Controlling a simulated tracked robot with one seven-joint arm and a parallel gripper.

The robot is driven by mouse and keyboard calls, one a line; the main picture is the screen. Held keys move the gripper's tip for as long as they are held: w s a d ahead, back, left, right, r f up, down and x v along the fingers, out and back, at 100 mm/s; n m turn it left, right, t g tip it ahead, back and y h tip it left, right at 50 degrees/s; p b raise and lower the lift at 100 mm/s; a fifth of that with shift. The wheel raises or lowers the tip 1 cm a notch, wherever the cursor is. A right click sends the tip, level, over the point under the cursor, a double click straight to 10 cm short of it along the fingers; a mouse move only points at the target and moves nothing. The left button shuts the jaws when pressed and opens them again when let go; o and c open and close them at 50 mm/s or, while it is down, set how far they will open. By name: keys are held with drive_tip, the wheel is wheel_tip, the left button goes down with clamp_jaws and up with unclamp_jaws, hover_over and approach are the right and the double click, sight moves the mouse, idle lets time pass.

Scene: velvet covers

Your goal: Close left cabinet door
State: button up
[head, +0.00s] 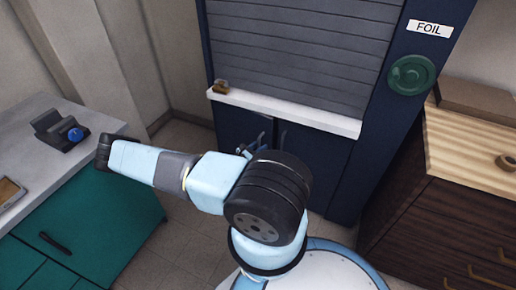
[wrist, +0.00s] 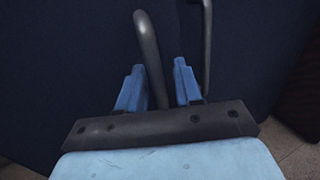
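The left cabinet door (head: 231,127) is dark navy and sits below the white ledge, beside the right cabinet door (head: 318,160). I cannot tell how far the left door stands ajar. In the wrist view, my gripper (wrist: 157,75) is open, its two blue fingers on either side of a dark curved handle (wrist: 148,45). The handle runs down between the fingers, with a gap to the right finger. A second handle (wrist: 207,45) stands just right of the right finger. In the head view my arm hides most of the gripper and part of the doors.
A grey shutter (head: 290,50) is above the white ledge (head: 285,108), which holds a small brown item (head: 221,88). A teal cabinet (head: 100,225) with a grey countertop stands left. A wooden drawer unit (head: 445,190) stands right. Tiled floor shows at left.

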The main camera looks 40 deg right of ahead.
drive_tip(key=shift+c, duration=0.3)
drive_tip(key=shift+s, duration=0.1)
clamp_jaws()
